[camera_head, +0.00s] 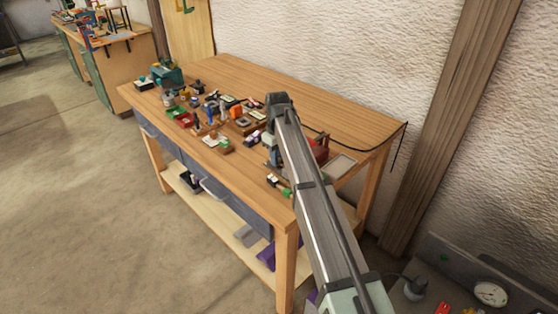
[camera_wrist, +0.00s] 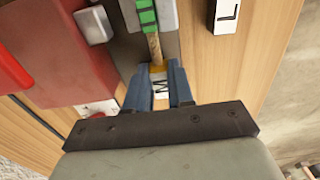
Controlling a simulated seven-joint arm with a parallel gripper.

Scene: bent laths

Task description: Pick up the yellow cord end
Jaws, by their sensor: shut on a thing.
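In the wrist view, the yellow cord end (camera_wrist: 158,69) shows as a small yellow band between the tips of my gripper (camera_wrist: 158,76). The two blue fingers are shut on it from both sides. A tan cord (camera_wrist: 155,47) runs from it to a green banded piece (camera_wrist: 147,17) on a grey strip. A white tag with a dark letter (camera_wrist: 160,87) shows between the fingers, behind the yellow band. In the head view, my arm hides most of this spot, and the cord end cannot be made out there.
A red block (camera_wrist: 40,50) and a grey knob (camera_wrist: 93,25) stand close on the left in the wrist view. A white tag marked L (camera_wrist: 226,14) lies to the right. The wooden bench (camera_head: 330,107) holds many small items left of my arm; its back is clearer.

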